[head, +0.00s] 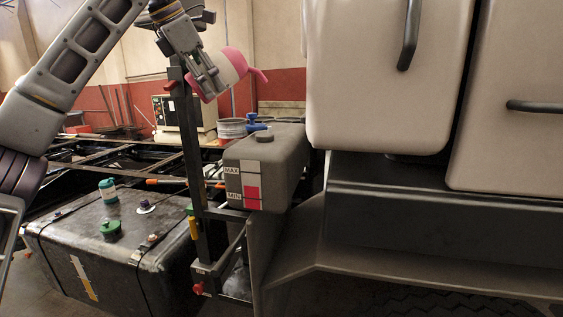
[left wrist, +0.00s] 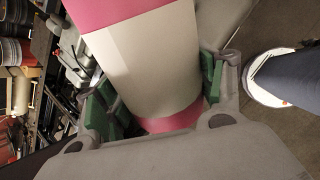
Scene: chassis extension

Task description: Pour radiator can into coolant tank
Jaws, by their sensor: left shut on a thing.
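The radiator can (head: 234,66) is pink and white with a pink spout pointing right. It is held tilted in the air above the coolant tank. My left gripper (head: 206,82) is shut on its body; in the left wrist view the green-padded fingers (left wrist: 157,95) sit on both sides of the can (left wrist: 150,60). The grey coolant tank (head: 285,160) has a MAX/MIN gauge with a pink level strip on its front. No liquid stream shows. My right gripper is not in view.
A dark vertical post (head: 190,150) stands just left of the tank, close to my left gripper. The beige truck cab (head: 385,75) is close on the right. A large black tank (head: 125,240) with several caps lies below left. A blue fitting (head: 257,123) stands behind the coolant tank's cap.

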